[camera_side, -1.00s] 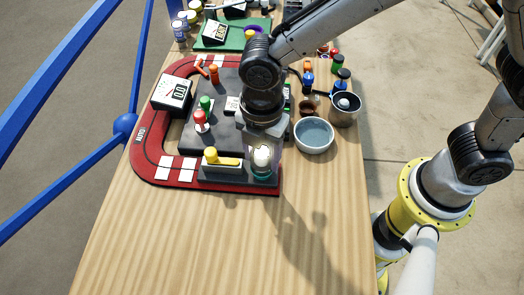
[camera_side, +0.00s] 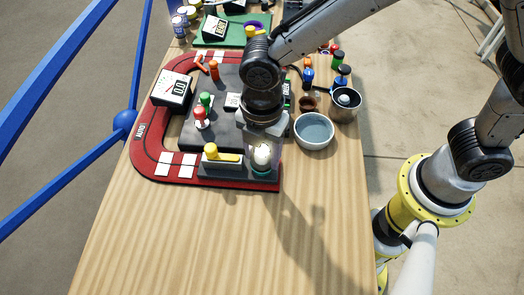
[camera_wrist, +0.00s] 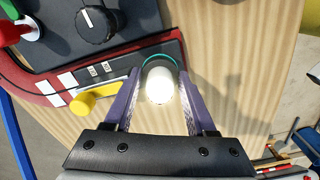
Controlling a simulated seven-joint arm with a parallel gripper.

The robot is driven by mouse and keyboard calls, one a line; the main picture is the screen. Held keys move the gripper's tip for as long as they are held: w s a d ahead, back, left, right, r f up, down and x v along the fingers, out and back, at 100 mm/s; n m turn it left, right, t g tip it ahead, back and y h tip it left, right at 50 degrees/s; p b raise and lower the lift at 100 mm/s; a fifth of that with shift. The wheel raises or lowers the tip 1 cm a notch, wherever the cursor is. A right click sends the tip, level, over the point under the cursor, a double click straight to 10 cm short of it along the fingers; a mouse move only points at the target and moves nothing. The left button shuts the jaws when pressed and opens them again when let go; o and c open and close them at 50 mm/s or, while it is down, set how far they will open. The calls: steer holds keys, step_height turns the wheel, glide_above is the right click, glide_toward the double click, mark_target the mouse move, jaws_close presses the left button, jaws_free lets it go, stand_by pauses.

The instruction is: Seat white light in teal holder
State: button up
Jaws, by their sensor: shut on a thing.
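The white light (camera_side: 262,155) is a pale dome at the front right corner of the dark panel; it also shows in the wrist view (camera_wrist: 159,87). The teal holder (camera_side: 261,173) is a ring directly below the light, and its rim shows as a teal arc behind the light in the wrist view (camera_wrist: 157,57). My gripper (camera_wrist: 160,92) is shut on the white light, with a purple finger on each side. The light is over the holder; I cannot tell how deep it sits in it.
A yellow-handled lever (camera_side: 221,157) stands just left of the light. Red and green knobs (camera_side: 203,110) rise farther back on the panel. A grey bowl (camera_side: 314,131) and a metal pot (camera_side: 345,104) stand to the right. The front of the wooden table (camera_side: 210,240) is clear.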

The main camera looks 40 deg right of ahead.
mark_target(262, 148)
steer(key=shift+r, duration=0.65)
steer(key=shift+f, duration=0.8)
stand_by(0.6)
steer(key=o, duration=1.1)
steer(key=shift+c, duration=0.2)
steer(key=shift+r, duration=5.5)
